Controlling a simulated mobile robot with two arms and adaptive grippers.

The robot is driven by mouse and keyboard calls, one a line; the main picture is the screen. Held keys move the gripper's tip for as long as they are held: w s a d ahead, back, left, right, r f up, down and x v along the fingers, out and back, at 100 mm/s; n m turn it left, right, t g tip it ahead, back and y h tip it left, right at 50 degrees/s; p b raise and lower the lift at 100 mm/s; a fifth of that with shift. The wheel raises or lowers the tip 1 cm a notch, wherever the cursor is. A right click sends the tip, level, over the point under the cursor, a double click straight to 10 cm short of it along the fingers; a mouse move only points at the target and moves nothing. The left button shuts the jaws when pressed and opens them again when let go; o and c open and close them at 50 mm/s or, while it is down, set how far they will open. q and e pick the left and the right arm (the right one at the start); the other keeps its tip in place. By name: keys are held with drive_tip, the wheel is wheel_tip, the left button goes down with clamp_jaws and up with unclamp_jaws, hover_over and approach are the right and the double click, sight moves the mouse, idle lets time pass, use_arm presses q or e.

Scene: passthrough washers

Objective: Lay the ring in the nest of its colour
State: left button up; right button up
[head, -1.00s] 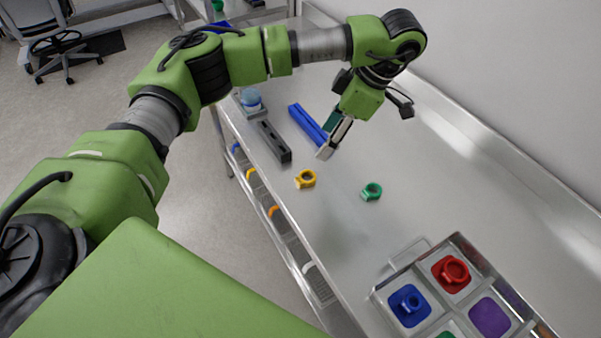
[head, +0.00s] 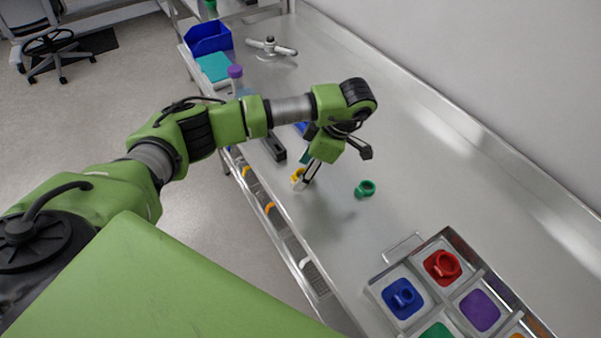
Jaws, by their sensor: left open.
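My left gripper (head: 303,183) points down at the yellow ring (head: 296,175) near the table's front edge. It is open, and its fingers partly cover the ring; I cannot tell whether they touch it. A green ring (head: 365,188) lies on the metal table to the right. The tray (head: 372,290) at the lower right has coloured nests. A blue ring (head: 403,296) is in the blue nest and a red ring (head: 443,264) in the red nest. The purple nest (head: 479,309) is empty. The green nest (head: 436,331) and an orange one (head: 517,336) are cut off by the frame.
A dark block (head: 272,141) lies near the front edge, with a blue bar (head: 301,127) behind my arm. A blue bin (head: 208,38), teal box (head: 214,67), purple-capped bottle (head: 235,75) and grey handled fixture (head: 271,49) stand farther back. The table right of the green ring is clear.

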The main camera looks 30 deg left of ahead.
use_arm(q)
drive_tip(key=shift+a+f, duration=0.15)
drive_tip(key=shift+f, duration=0.2)
drive_tip(key=c, duration=1)
drive_tip(key=shift+o, duration=0.2)
drive_tip(key=shift+r, duration=0.1)
